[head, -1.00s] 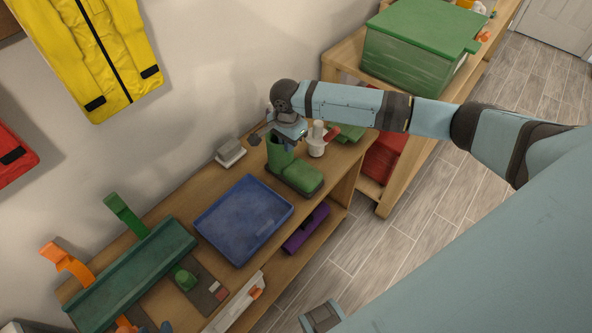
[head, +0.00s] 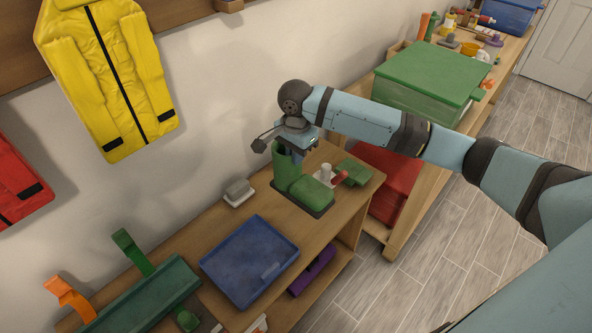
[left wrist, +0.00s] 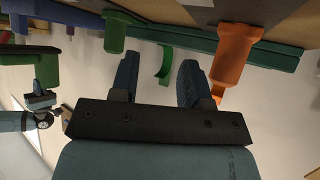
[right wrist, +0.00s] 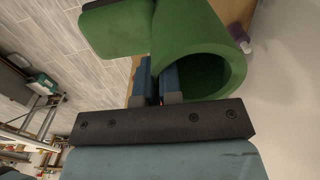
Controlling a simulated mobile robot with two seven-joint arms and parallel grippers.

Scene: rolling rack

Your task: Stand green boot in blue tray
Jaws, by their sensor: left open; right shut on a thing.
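The green boot (head: 286,172) is upright, its dark sole appearing a little above the wooden bench at the far side of the blue tray. My right gripper (head: 299,150) is shut on the rim of its shaft. The right wrist view shows the fingers (right wrist: 157,85) on the wall of the boot (right wrist: 205,40), with the shaft opening facing the camera. The blue tray (head: 235,262) lies on the bench and looks empty. My left gripper (left wrist: 158,80) is open and empty in its wrist view and is outside the head view.
A grey-white block (head: 238,192) stands behind the tray. A white item with a red part (head: 325,174) and a flat green item (head: 353,171) lie beyond the boot. A teal trough (head: 150,300), green hook (head: 132,250) and orange hook (head: 70,300) are at left.

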